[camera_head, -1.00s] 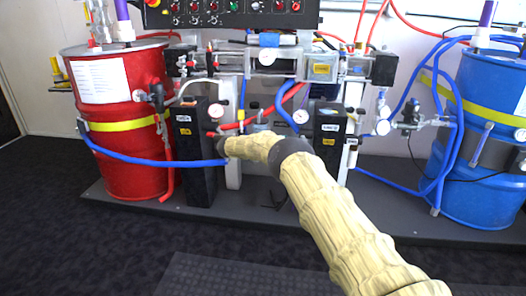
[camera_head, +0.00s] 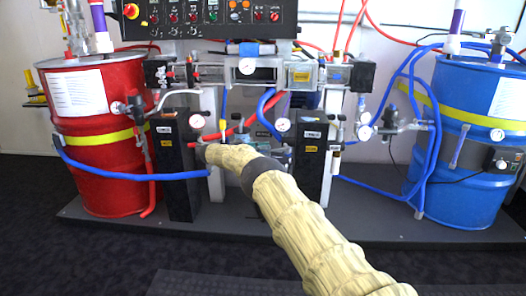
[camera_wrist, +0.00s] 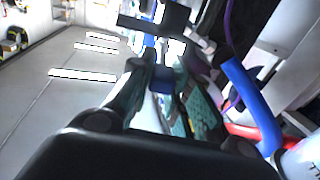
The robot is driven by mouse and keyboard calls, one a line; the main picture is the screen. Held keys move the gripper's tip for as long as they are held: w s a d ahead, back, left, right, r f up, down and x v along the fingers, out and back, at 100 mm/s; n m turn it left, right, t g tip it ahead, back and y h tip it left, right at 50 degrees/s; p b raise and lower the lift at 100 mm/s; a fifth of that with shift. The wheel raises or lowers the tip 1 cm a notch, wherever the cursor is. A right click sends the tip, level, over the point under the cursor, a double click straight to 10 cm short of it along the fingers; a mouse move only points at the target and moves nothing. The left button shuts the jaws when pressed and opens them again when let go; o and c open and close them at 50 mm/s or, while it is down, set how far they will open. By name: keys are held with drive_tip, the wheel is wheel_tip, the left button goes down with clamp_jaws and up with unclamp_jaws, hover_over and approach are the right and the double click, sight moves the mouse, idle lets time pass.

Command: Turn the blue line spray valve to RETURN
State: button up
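My arm in its beige sleeve reaches into the middle of the proportioner in the head view. The right black block (camera_head: 313,160) with a gauge (camera_head: 283,125) stands on the blue side. I cannot pick out the blue line spray valve for certain; my arm covers part of that area.
A red drum (camera_head: 100,170) stands at the left and a blue drum (camera_head: 468,185) at the right. Red and blue hoses cross the middle. A control panel (camera_head: 205,14) hangs above.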

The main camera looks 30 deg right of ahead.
drive_tip(key=o, duration=0.4)
drive_tip(key=shift+s+d+f, duration=0.1)
drive_tip(key=shift+d, duration=0.2)
drive_tip(key=shift+a, duration=0.3)
drive_tip(key=shift+d+r, duration=0.1)
drive_tip(key=shift+r, duration=0.45)
wheel_tip(320, 180, up, 9)
